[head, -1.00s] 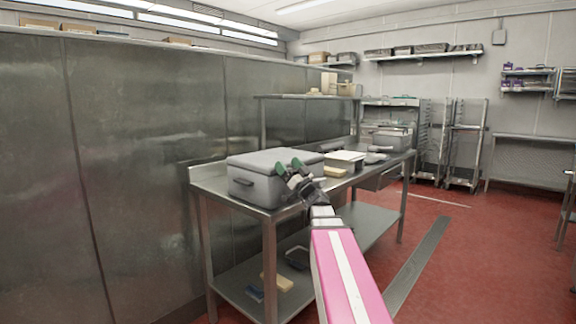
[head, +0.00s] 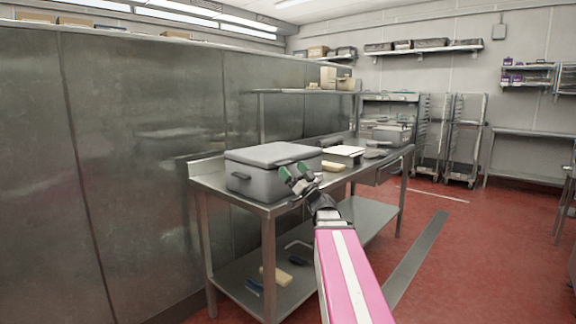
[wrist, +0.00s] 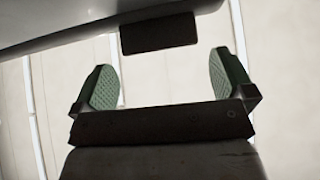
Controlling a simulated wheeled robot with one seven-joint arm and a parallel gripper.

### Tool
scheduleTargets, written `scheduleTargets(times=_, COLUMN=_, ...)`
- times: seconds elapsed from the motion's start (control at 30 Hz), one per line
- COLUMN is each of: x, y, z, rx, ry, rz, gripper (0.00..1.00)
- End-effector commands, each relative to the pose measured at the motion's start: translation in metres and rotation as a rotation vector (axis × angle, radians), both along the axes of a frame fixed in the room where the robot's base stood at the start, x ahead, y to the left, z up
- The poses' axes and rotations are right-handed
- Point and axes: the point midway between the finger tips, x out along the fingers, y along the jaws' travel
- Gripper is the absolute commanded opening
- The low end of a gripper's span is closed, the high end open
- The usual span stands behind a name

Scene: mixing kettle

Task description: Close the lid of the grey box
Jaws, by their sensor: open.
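The grey box (head: 258,184) stands on the near end of the steel table. Its grey lid (head: 268,154) lies over the top and looks nearly flat; I cannot tell whether a gap is left under it. My gripper (head: 295,172) is open, its green fingertips at the front right side of the box, just below the lid's edge. In the wrist view, my gripper (wrist: 163,82) has nothing between its fingers. A grey underside, apparently the lid (wrist: 70,22), crosses the top there, with a dark tab (wrist: 158,34) beyond and between the fingertips. Contact is not visible.
The steel table (head: 364,176) also holds a yellowish block (head: 333,166) and a white-topped container (head: 344,152) right of the box. A tall metal wall (head: 130,150) stands behind it. Red floor (head: 460,260) to the right is open.

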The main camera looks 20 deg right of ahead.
Motion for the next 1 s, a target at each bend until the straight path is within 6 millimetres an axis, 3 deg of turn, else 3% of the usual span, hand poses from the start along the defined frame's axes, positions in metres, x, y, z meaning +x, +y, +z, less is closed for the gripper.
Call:
scheduleTargets(times=0.2, x=-0.029, y=-0.017, z=-0.026, rx=0.001, ry=0.005, rz=-0.001, gripper=1.00)
scheduleTargets(times=0.4, x=-0.042, y=-0.027, z=-0.040, rx=0.000, ry=0.005, rz=0.000, gripper=1.00)
scheduleTargets(times=1.0, x=-0.045, y=-0.029, z=-0.043, rx=0.000, ry=0.005, rz=0.000, gripper=1.00)
